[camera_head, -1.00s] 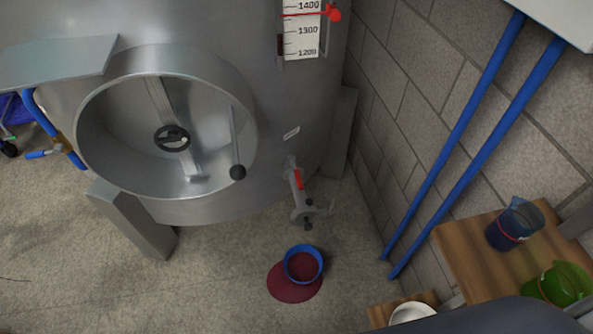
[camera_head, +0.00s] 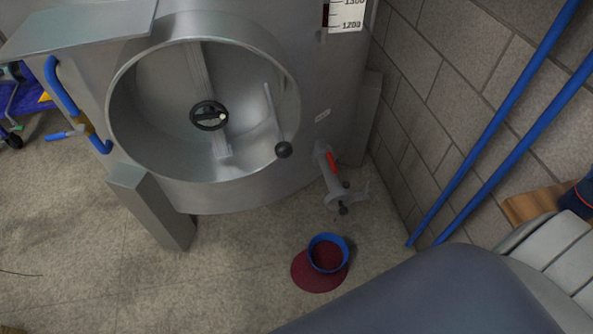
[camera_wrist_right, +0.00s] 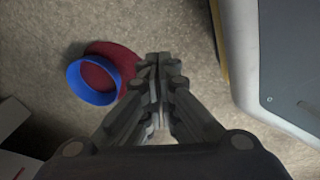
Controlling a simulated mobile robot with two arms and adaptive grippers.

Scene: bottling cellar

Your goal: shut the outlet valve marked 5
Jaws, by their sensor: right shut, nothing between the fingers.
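The outlet valve (camera_head: 335,182) sits low on the right side of the steel tank (camera_head: 330,90). It has a red handle (camera_head: 332,161) that lies along the pipe. A small white label (camera_head: 322,115) is above it, too small to read. A blue bucket (camera_head: 327,252) with dark red liquid stands on the floor below the valve, in a red puddle (camera_head: 308,279). In the right wrist view, my right gripper (camera_wrist_right: 160,60) is shut and empty over the floor, to the right of the blue bucket (camera_wrist_right: 94,82). The valve is not clearly visible there. My left gripper is not in view.
The tank's round manhole (camera_head: 205,110) is open, with a steel leg (camera_head: 152,207) below. Blue pipes (camera_head: 490,140) run along the block wall (camera_head: 450,70) at right. A wooden shelf (camera_head: 528,205) stands at the right edge. Floor at lower left is clear.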

